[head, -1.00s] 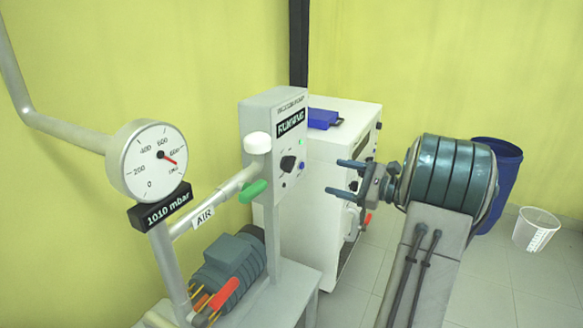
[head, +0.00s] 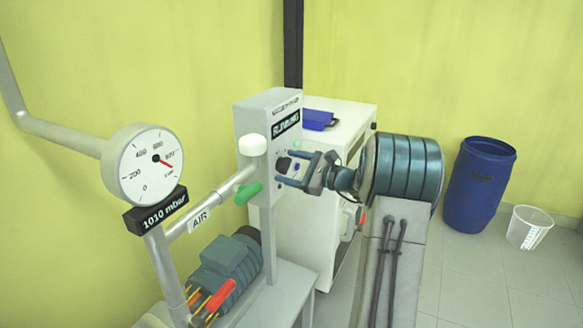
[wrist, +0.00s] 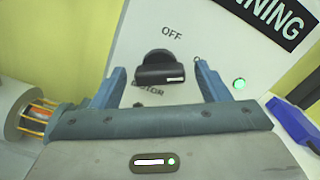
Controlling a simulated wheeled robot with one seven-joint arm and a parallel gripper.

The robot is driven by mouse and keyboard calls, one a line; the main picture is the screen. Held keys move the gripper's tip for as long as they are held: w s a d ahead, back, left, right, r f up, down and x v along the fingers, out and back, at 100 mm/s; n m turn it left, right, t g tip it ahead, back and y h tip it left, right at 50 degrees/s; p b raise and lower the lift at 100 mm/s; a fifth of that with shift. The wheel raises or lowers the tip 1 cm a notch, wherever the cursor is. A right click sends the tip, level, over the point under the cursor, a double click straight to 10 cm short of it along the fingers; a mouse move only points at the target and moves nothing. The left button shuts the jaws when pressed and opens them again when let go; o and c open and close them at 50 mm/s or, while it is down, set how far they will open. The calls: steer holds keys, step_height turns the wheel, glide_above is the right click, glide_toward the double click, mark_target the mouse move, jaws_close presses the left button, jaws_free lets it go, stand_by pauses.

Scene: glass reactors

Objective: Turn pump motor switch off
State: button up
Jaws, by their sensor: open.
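The pump control box (head: 266,128) is a grey panel on a post, with a "RUNNING" display (head: 287,121) and a lit green light, seen also in the wrist view (wrist: 239,84). The black motor switch knob (wrist: 160,68) is on its face, below the word "OFF" and above the partly hidden word "MOTOR". The knob also shows in the head view (head: 283,164). My gripper (head: 290,172) is open in front of the panel. In the wrist view its two fingers (wrist: 160,82) stand left and right of the knob, apart from it.
A pressure gauge (head: 146,166) reading 1010 mbar, a pipe with a green lever (head: 248,193) and a pump motor (head: 226,265) are left of the panel. A white cabinet (head: 345,122) with a blue box (head: 317,119) is behind. A blue barrel (head: 479,185) and white bin (head: 528,228) stand right.

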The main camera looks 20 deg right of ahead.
steer(key=c, duration=1)
